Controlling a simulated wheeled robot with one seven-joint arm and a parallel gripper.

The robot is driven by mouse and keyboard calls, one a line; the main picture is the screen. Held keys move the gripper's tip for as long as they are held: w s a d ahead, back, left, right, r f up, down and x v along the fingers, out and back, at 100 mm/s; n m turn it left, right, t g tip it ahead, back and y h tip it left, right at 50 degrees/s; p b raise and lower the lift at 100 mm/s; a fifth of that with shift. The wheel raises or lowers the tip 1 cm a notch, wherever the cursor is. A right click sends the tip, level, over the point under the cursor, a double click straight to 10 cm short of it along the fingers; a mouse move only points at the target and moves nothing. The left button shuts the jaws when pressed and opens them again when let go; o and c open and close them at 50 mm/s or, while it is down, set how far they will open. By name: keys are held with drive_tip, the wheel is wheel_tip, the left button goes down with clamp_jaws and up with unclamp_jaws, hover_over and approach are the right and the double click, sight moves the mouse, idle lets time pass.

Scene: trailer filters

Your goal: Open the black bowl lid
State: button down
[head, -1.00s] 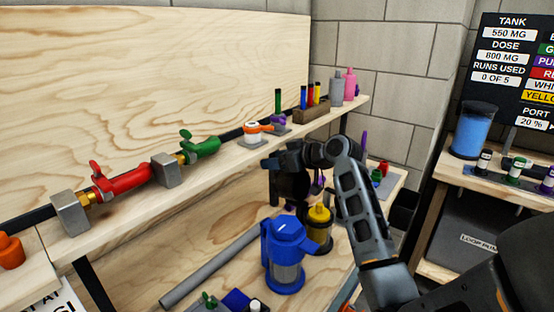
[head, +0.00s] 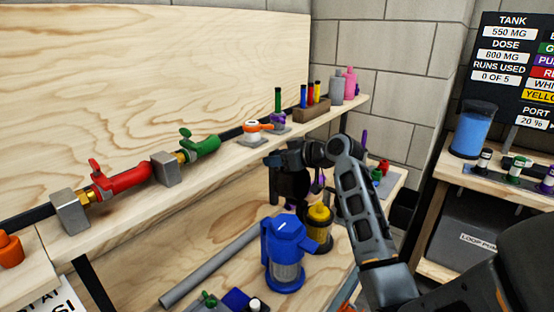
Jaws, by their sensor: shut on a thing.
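The black bowl (head: 293,188) is a dark rounded body on the lower bench, behind the blue filter housing. My gripper (head: 277,163) is at its top, reached from the right by my dark arm. The gripper is shut on the black bowl lid. The fingertips and the lid are dark on dark, so their exact contact and any gap between lid and bowl cannot be made out.
A blue filter housing (head: 283,254) and a yellow one (head: 319,228) stand in front of the black bowl. A grey pipe (head: 212,268) lies to the left. The upper shelf holds a red valve (head: 120,183) and a green valve (head: 199,145).

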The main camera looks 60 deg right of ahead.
drive_tip(key=shift+s+a+f+t+b, duration=0.1)
drive_tip(key=shift+s+t+b, duration=0.3)
drive_tip(key=shift+b, duration=0.7)
drive_tip(key=b, duration=0.1)
drive_tip(key=s+t+b, duration=0.1)
drive_tip(key=b, duration=0.1)
drive_tip(key=s+r+t+b, duration=0.1)
drive_tip(key=shift+a+r+h+b, duration=0.1)
drive_tip(key=shift+a+h+b, duration=0.15)
drive_tip(key=shift+h+b, duration=0.15)
drive_tip(key=shift+s+a+r+t+b, duration=0.15)
drive_tip(key=shift+s+r+t+b, duration=0.25)
drive_tip(key=shift+s+r+b, duration=0.35)
drive_tip(key=shift+w+f, duration=0.1)
drive_tip(key=shift+f, duration=0.1)
drive_tip(key=c, duration=0.8)
unclamp_jaws()
drive_tip(key=shift+o, duration=0.2)
drive_tip(key=b+v, duration=0.1)
drive_tip(key=v, duration=0.6)
drive_tip(key=shift+s, duration=0.4)
drive_tip(key=shift+a, duration=0.1)
